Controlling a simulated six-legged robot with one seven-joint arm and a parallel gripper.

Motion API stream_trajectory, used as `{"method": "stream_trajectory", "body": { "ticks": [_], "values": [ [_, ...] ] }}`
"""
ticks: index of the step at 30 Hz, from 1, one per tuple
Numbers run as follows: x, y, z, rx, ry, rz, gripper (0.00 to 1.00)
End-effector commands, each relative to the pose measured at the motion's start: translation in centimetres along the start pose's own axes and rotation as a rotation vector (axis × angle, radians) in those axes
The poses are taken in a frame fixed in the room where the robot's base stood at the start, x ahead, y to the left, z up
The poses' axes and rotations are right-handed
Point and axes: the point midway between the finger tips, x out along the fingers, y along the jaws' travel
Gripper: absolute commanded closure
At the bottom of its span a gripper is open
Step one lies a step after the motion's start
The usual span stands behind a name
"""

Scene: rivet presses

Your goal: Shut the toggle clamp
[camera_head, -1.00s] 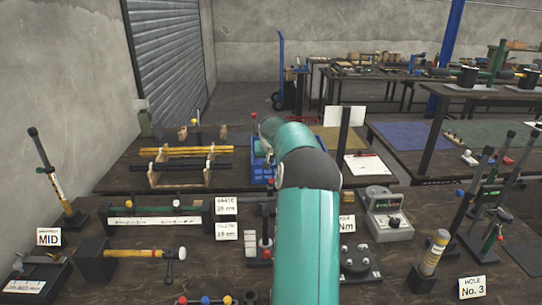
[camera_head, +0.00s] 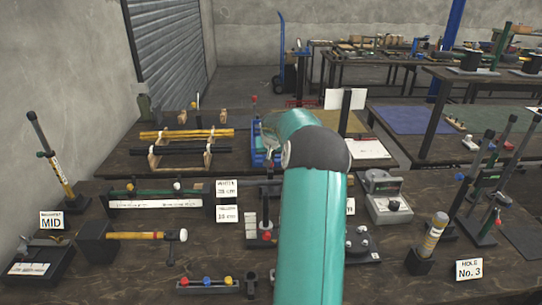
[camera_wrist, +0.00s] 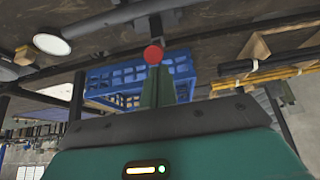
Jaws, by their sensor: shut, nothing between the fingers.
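A small stand with an upright lever and a red knob (camera_head: 270,183) is just left of my arm in the head view; it may be the toggle clamp, but my arm partly covers that area. In the wrist view a red ball knob (camera_wrist: 153,54) shows just beyond the tips of my gripper (camera_wrist: 158,72). The green fingers are together with nothing held. I cannot tell whether they touch the knob. In the head view my gripper is hidden behind my arm.
A blue crate (camera_wrist: 105,78) shows beyond my fingers. Yellow and black bars (camera_head: 186,133) rest on wooden stands at the back left. A yellow-handled hammer (camera_head: 140,236) lies in a black block. A grey gauge box (camera_head: 388,200) stands to the right of my arm.

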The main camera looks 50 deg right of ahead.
Motion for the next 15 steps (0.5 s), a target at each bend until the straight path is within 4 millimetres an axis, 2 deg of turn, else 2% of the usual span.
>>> {"method": "stream_trajectory", "body": {
  "ticks": [15],
  "values": [
    [0.02,-0.03,0.94,-0.001,0.072,0.0,1.0]
  ]
}}
